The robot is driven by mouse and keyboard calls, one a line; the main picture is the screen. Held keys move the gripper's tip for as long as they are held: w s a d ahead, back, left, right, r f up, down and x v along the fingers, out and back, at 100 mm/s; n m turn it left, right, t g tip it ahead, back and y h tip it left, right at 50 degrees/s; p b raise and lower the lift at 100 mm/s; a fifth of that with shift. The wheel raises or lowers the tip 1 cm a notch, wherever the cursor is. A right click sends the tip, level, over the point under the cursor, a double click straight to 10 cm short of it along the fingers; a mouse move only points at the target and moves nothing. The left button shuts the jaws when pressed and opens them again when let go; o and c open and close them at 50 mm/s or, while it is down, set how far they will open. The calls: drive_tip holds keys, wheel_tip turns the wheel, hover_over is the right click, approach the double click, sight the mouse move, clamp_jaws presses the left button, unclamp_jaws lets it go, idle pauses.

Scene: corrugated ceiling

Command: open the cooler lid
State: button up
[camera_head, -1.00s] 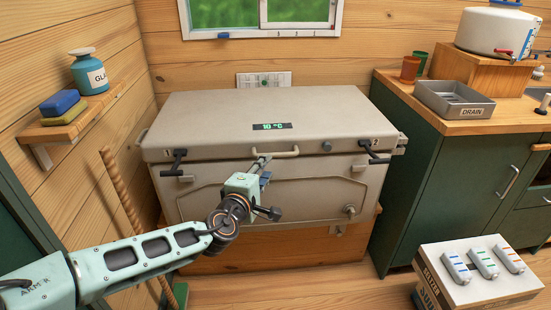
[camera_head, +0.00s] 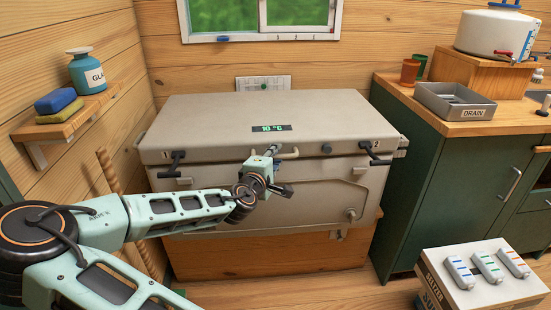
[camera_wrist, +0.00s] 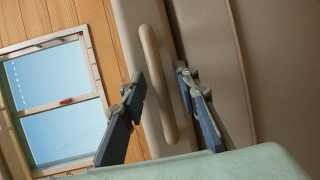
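The cooler is a large beige chest. Its lid (camera_head: 215,125) lies shut on the body (camera_head: 320,190). The lid has a pale bar handle (camera_head: 290,154) at its front middle; the handle also shows in the wrist view (camera_wrist: 157,85). Black latches marked 1 (camera_head: 177,160) and 2 (camera_head: 374,150) sit at the front left and front right. My gripper (camera_head: 276,154) is at the handle. In the wrist view its two fingers (camera_wrist: 165,115) are apart, with the handle between them. I cannot tell whether either finger touches it.
A wall shelf (camera_head: 68,128) with a bottle and sponges is at the left. A rope (camera_head: 110,172) hangs below it. A green cabinet (camera_head: 420,170) stands close on the right. A box (camera_head: 490,290) with several remotes stands at the front right. The wall and window are behind the cooler.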

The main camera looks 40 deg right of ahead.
clamp_jaws()
drive_tip(key=shift+r, duration=0.15)
idle(0.4)
